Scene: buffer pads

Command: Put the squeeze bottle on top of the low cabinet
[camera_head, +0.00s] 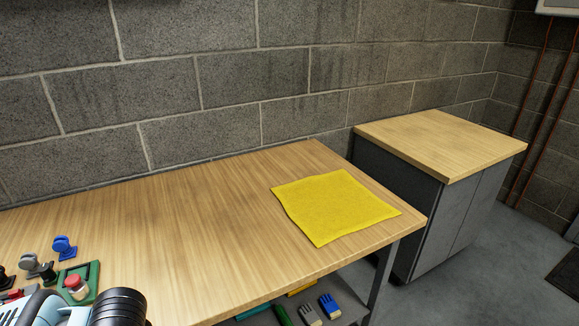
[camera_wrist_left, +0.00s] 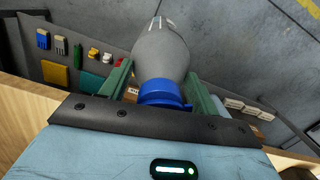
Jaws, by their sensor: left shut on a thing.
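The squeeze bottle (camera_wrist_left: 161,52) has a grey body and a blue part close to my palm. It shows in the left wrist view, between the green fingers of my left gripper (camera_wrist_left: 158,76), which is shut on it. The head view shows neither the bottle nor the left gripper; only part of my arm is at its lower left. The low cabinet (camera_head: 440,142) stands at the right in the head view, with a bare wooden top and grey doors. My right gripper is in neither view.
A wooden workbench (camera_head: 190,225) carries a yellow cloth (camera_head: 335,207) near its right end. A blue item (camera_head: 64,247) and a red button on a green base (camera_head: 77,287) are at the left. A narrow gap separates bench and cabinet. Brushes (camera_head: 329,306) lie below the bench.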

